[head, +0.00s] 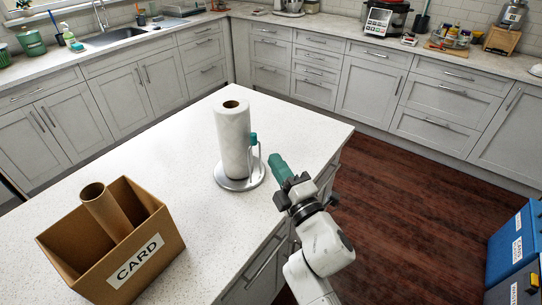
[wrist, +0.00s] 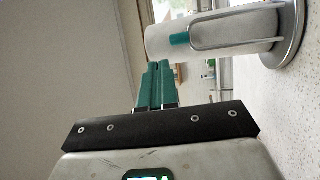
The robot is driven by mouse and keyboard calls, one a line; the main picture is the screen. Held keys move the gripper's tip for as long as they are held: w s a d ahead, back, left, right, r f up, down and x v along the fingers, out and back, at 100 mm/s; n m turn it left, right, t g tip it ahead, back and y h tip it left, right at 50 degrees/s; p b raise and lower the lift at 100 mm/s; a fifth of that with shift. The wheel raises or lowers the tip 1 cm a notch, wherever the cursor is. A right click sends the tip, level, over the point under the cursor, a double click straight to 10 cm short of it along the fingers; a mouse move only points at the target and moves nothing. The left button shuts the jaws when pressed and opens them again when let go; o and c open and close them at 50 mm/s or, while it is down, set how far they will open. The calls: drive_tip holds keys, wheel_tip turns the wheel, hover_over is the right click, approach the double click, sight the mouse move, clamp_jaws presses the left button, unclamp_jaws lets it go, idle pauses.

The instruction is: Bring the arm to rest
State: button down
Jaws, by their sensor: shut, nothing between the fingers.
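My gripper (head: 277,160) is shut and empty, at the right edge of the island, just right of the paper towel holder. In the wrist view its teal fingers (wrist: 154,68) are together, pointing toward the holder side. A white paper towel roll (head: 233,140) stands upright on a metal holder (head: 241,184) with a round base and a teal-tipped side arm. The roll also shows sideways in the wrist view (wrist: 220,35), apart from the fingers as far as I can tell.
A cardboard box (head: 160,250) labelled CARD stands at the island's front left, with a brown cardboard tube (head: 105,208) leaning in it. The island top (head: 170,145) is otherwise clear. Blue bins (head: 513,250) stand at the right. Cluttered counters line the back and left.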

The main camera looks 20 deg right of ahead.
drive_tip(key=r+v, duration=0.1)
drive_tip(key=v, duration=0.5)
drive_tip(key=s+d+f+m+g+h, duration=0.7)
drive_tip(key=s+d+f+m+g, duration=0.35)
drive_tip(key=d+f+m, duration=0.35)
drive_tip(key=s+a+f+m+g+y, duration=0.1)
drive_tip(key=s+f+g, duration=0.3)
drive_tip(key=s, duration=0.6)
drive_tip(key=s+a+f+m+g+y, duration=0.1)
drive_tip(key=s+a+f+m+g, duration=0.2)
drive_tip(key=s, duration=0.7)
drive_tip(key=shift+f+m+g+y, duration=0.4)
drive_tip(key=shift+f+m+g, duration=0.35)
drive_tip(key=shift+g, duration=0.2)
